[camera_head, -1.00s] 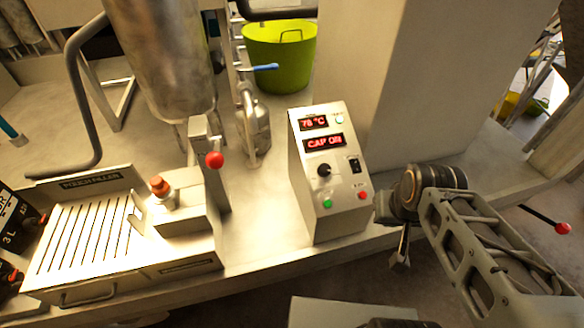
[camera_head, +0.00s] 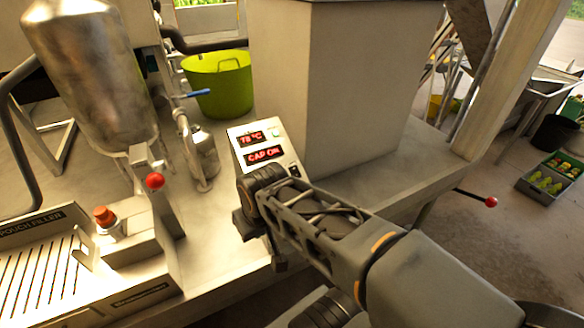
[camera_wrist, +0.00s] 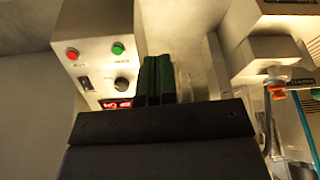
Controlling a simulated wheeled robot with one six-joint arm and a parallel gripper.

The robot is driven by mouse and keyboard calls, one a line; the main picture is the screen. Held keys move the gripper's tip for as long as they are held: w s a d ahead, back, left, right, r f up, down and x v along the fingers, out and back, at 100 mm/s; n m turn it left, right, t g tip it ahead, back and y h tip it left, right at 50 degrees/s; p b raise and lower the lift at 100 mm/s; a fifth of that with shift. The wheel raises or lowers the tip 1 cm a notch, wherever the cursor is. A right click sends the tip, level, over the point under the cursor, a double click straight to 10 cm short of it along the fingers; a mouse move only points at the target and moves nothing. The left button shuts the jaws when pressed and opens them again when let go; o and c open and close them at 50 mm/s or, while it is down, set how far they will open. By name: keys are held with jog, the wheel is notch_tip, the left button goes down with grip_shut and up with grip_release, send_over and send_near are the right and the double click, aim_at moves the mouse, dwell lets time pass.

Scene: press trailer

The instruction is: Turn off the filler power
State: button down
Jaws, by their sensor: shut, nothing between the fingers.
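The control box (camera_head: 238,132) stands on the bench with two red displays, one reading 78 °C and the other apparently CAP ON. My arm hides its lower front in the head view. The wrist view shows that panel upside down: a red button (camera_wrist: 72,53), a green button (camera_wrist: 118,48), a dark rocker switch (camera_wrist: 86,84) and a black knob (camera_wrist: 122,85). My gripper (camera_wrist: 157,62) is shut and empty, its dark green fingers beside the knob in the picture; I cannot tell any contact. The pouch filler (camera_head: 40,262) stands at the left with an orange-red button (camera_head: 104,215).
A red-knobbed lever (camera_head: 154,182) rises between the filler and the box. A steel tank (camera_head: 88,75), a small metal canister (camera_head: 203,155) and a green tub (camera_head: 220,85) stand behind. A large pale block (camera_head: 350,90) is close behind the box.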

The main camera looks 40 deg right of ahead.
aim_at(294, 169)
jog(key=shift+w, duration=0.1)
jog(key=w+d+r+n+t+b, duration=0.1)
jog(key=w+d+n+b, duration=0.2)
jog(key=d+n, duration=0.2)
jog(key=w+d+r+n+t+b, duration=0.1)
jog(key=w+d+r+n+b, duration=0.1)
jog(key=d+n, duration=0.4)
jog(key=w+d+r+n+t+h+b, duration=0.1)
jog(key=w+d+n+b, duration=0.3)
jog(key=d, duration=0.7)
jog(key=shift+w+r+n+b, duration=0.2)
jog(key=shift+r+n+b, duration=0.4)
jog(key=shift+b, duration=0.65)
jog(key=shift+f, duration=0.1)
jog(key=x, duration=1.4)
jog(key=shift+w+a, duration=0.1)
jog(key=shift+w, duration=0.1)
